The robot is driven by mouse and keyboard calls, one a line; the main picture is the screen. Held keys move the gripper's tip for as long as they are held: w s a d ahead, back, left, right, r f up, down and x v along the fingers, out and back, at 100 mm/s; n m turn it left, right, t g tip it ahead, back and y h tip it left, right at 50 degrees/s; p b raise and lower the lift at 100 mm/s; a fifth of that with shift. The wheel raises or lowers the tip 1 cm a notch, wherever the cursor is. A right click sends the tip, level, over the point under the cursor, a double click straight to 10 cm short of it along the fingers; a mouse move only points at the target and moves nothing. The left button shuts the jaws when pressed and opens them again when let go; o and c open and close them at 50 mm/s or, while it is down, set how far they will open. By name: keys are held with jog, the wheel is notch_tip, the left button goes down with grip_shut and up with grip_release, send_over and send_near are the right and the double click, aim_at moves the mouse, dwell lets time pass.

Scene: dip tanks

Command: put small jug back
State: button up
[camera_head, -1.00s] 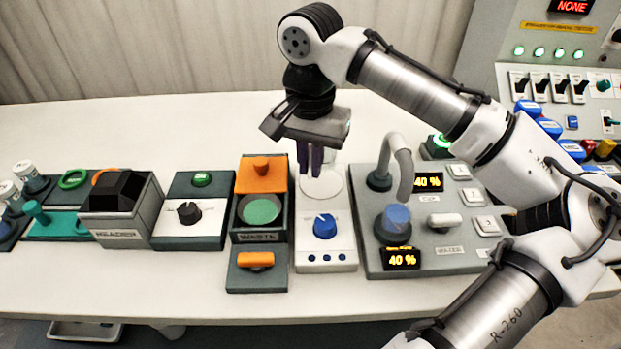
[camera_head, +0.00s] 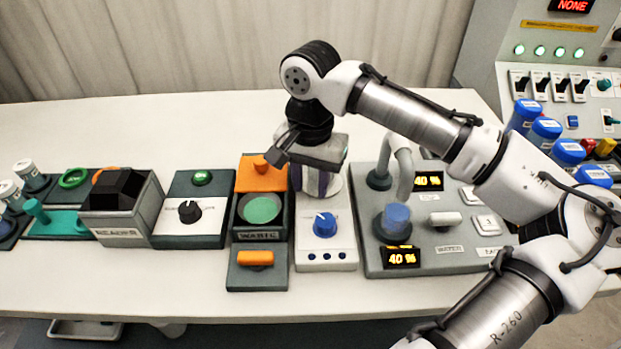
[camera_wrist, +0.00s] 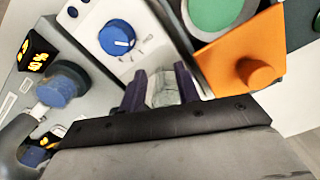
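The small jug appears to be the clear glass vessel (camera_wrist: 162,88) between my fingers in the wrist view. In the head view it is mostly hidden behind my gripper, at the back of a white unit with a blue knob (camera_head: 325,225). My gripper (camera_head: 312,184) points down over the pale round plate of that unit. Its two dark purple fingers also show in the wrist view (camera_wrist: 160,92), one on each side of the glass. Whether they press on it or stand just apart cannot be told. The glass looks clear, with no contents I can make out.
The waste unit (camera_head: 236,236), with an orange lid and green opening, stands close on the left. The grey water unit (camera_head: 460,262), with a curved spout and 40 % displays, stands close on the right. The table's front strip is clear.

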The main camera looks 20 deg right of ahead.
notch_tip(320, 180, up, 12)
jog(key=shift+r+b, duration=0.2)
jog(key=shift+b, duration=0.15)
dwell(0.4)
jog(key=shift+c, duration=0.3)
dwell(1.8)
